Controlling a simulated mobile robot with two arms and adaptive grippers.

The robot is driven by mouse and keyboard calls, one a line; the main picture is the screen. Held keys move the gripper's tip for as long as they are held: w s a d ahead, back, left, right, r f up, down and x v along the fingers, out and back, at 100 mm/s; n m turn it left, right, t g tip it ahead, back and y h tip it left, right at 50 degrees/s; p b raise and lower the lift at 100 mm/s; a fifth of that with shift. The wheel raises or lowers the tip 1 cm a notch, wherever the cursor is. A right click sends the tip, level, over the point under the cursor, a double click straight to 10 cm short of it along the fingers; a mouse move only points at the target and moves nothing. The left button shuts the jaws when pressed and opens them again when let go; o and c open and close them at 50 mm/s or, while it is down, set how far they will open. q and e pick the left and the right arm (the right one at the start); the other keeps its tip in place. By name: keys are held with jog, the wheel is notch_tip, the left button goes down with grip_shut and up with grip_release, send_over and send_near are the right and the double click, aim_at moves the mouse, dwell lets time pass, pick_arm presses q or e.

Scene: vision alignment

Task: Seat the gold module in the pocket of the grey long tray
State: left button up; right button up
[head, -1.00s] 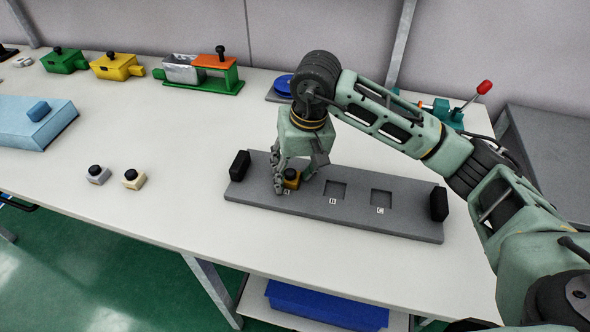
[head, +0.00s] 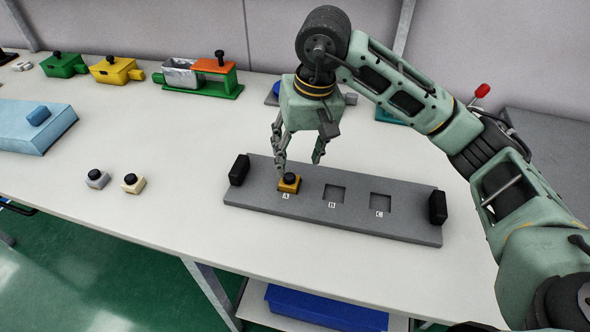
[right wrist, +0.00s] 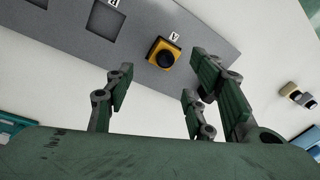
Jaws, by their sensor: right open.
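The gold module (head: 289,183), with a black knob on top, sits upright at pocket A of the grey long tray (head: 262,198). It also shows in the right wrist view (right wrist: 164,53), at the place marked A. Pockets B (head: 335,193) and C (head: 381,201) are empty. My right gripper (head: 299,168) is open and empty, above the tray and a little behind the module, apart from it. Its spread fingers also show in the right wrist view (right wrist: 160,95). My left gripper is not in view.
A silver module (head: 97,179) and a cream module (head: 133,184) stand on the table left of the tray. Black end blocks (head: 239,169) rise at both tray ends. Green, yellow and orange fixtures (head: 117,69) line the back. The front table is clear.

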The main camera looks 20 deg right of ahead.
jog(key=r, duration=0.5)
jog(key=shift+s+d, duration=0.25)
jog(key=shift+s, duration=0.05)
